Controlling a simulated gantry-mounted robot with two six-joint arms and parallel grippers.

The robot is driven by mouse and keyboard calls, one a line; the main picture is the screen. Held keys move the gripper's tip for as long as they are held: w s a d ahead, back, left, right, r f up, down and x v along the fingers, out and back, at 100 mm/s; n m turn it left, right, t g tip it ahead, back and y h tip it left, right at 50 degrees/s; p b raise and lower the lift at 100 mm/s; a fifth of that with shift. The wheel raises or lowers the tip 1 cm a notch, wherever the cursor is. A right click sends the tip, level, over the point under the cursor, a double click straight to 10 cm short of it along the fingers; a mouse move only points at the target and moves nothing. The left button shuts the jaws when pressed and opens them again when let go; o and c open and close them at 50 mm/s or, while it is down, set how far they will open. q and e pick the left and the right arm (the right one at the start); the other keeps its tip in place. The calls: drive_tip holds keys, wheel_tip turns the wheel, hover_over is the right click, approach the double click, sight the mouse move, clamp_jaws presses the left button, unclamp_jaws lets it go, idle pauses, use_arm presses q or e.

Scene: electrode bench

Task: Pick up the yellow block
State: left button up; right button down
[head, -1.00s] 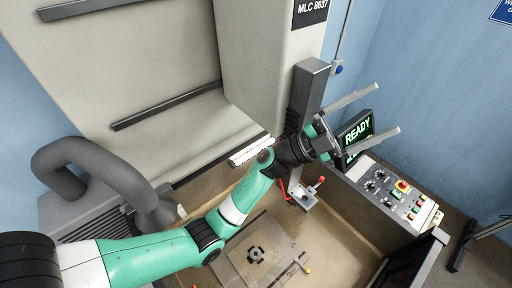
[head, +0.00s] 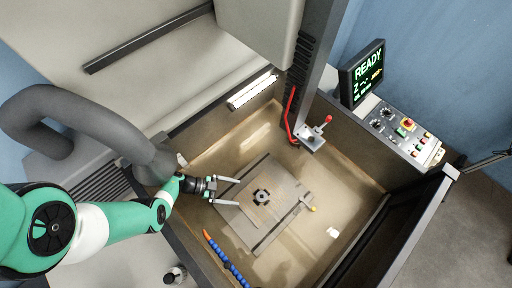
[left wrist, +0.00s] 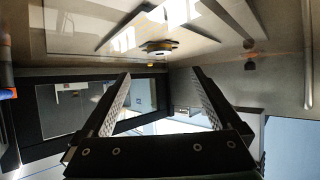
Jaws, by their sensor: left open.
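My left gripper (head: 238,192) is open and empty, with its fingers pointing right over the left side of the grey plate (head: 250,212) in the tank. In the left wrist view its two fingers (left wrist: 162,73) are spread with nothing between them. No clearly yellow block shows. A small yellow piece (head: 312,209) sits at the right end of the rail on the plate. A small pale, nearly white block (head: 332,232) lies on the tank floor, right of the plate and apart from my gripper. My right gripper is out of view.
A dark round fixture (head: 261,197) sits on the plate, just right of my fingertips. A blue segmented hose (head: 228,268) with an orange tip lies along the tank's near side. A red-handled bracket (head: 312,138) stands at the back. The tank walls (head: 205,262) surround this area.

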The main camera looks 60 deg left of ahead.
use_arm(q)
drive_tip(key=shift+w+d+f, duration=0.15)
drive_tip(key=shift+d, duration=0.05)
drive_tip(key=b, duration=0.3)
approach(260, 196)
drive_tip(key=x, duration=0.3)
drive_tip(key=shift+d+f, duration=0.2)
drive_tip(key=shift+f, duration=0.1)
drive_tip(key=shift+w+d, duration=0.15)
drive_tip(key=shift+w, duration=0.2)
drive_tip(key=b+x, duration=0.2)
drive_tip(key=x, duration=0.2)
drive_tip(key=shift+w+f+b, duration=0.15)
drive_tip(key=shift+f+b, duration=0.15)
drive_tip(key=shift+w+d, duration=0.2)
drive_tip(key=shift+w, duration=0.05)
clamp_jaws()
drive_tip(key=shift+r, duration=0.1)
